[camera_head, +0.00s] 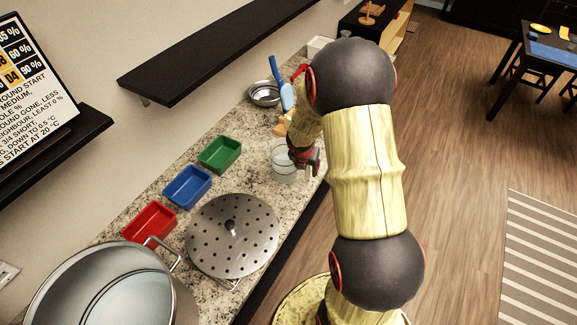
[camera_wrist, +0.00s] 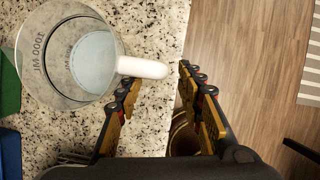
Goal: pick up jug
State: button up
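The jug is a clear measuring jug with a white handle and printed volume marks. In the head view the jug (camera_head: 283,172) stands on the speckled counter near its right edge, partly hidden by my gripper (camera_head: 307,163). In the wrist view the jug (camera_wrist: 80,60) is at upper left, seen from above, with its white handle (camera_wrist: 143,67) pointing right. My gripper (camera_wrist: 158,78) is open, its two fingers apart. The handle's end lies just ahead of and close to the gap between the fingertips. I cannot tell whether anything touches.
Green (camera_head: 219,154), blue (camera_head: 188,187) and red (camera_head: 150,222) trays line the wall side. A perforated lid (camera_head: 238,255) and large stockpot (camera_head: 60,290) stand nearer. Behind the jug are a metal bowl (camera_head: 264,93) and blue utensil (camera_head: 285,96). A black shelf (camera_head: 215,50) overhangs the counter.

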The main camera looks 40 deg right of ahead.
aim_at(307, 170)
jog(key=b+x, duration=0.2)
jog(key=x, duration=0.3)
jog(key=shift+f, duration=0.15)
grip_shut()
dwell(0.4)
jog(key=shift+w, duration=0.1)
dwell(0.6)
